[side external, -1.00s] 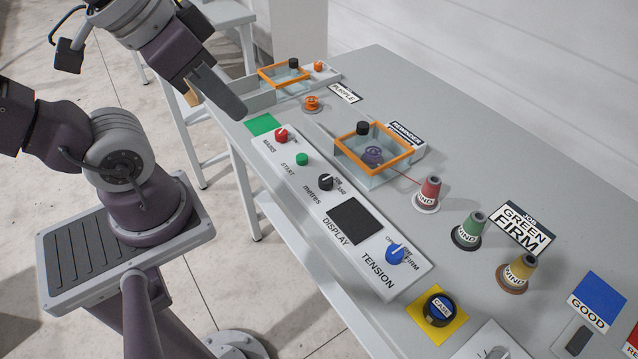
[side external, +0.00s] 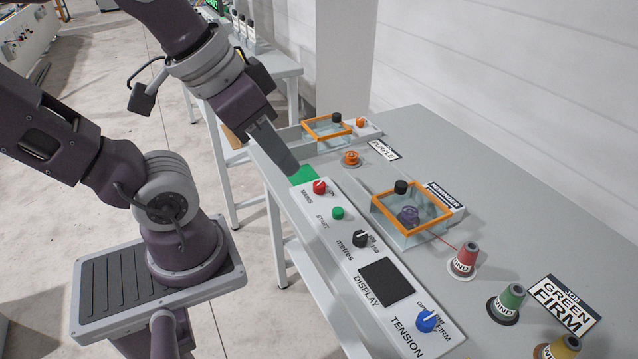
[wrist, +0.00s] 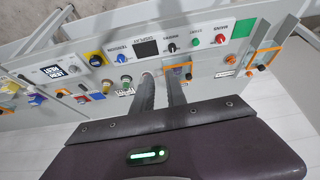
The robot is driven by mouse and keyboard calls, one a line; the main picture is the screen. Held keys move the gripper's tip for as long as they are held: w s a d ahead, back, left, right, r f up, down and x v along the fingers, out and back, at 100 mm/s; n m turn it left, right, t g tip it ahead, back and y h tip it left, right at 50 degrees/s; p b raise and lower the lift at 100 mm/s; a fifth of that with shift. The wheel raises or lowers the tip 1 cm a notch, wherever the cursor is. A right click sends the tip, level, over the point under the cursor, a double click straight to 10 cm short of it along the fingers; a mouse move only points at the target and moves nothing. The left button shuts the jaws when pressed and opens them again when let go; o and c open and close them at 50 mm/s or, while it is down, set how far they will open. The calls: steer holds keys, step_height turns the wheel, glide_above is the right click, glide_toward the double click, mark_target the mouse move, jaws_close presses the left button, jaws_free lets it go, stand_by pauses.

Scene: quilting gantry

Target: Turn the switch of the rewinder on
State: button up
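The control panel (side external: 345,245) runs along the table's front edge. At its far end is the red MAINS knob (side external: 319,187), beside a green square (side external: 302,175); the knob also shows in the wrist view (wrist: 221,37). Its pointer's direction is too small to read. The REWINDER sign (side external: 446,196) stands behind an orange-rimmed clear box (side external: 411,207). My gripper (side external: 290,171) hangs near the green square, left of the red knob and apparently not touching it. In the wrist view its two fingers (wrist: 158,78) are apart with nothing between them.
The panel also carries a green START button (side external: 338,213), a black metres knob (side external: 360,239), a dark display (side external: 386,282) and a blue TENSION knob (side external: 426,321). An orange spool (side external: 351,158) and a second box (side external: 327,127) lie farther back. Thread cones (side external: 464,261) stand at right.

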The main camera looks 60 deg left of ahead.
steer(key=o, duration=0.6)
steer(key=w+a+n, duration=0.1)
steer(key=w, duration=0.1)
steer(key=w+a+n+g, duration=0.1)
steer(key=w+n, duration=0.1)
steer(key=w, duration=0.1)
steer(key=w+a+f+n, duration=0.1)
steer(key=w, duration=0.2)
steer(key=shift+a+g, duration=0.3)
steer(key=shift+a, duration=0.1)
steer(key=n+g, duration=0.4)
steer(key=n, duration=1)
glide_above(319, 184)
step_height(319, 184, down, 22)
steer(key=shift+a+f, duration=0.15)
steer(key=shift+f, duration=0.1)
step_height(319, 184, down, 6)
steer(key=shift+r, duration=0.15)
steer(key=shift+f, duration=0.4)
jaws_close()
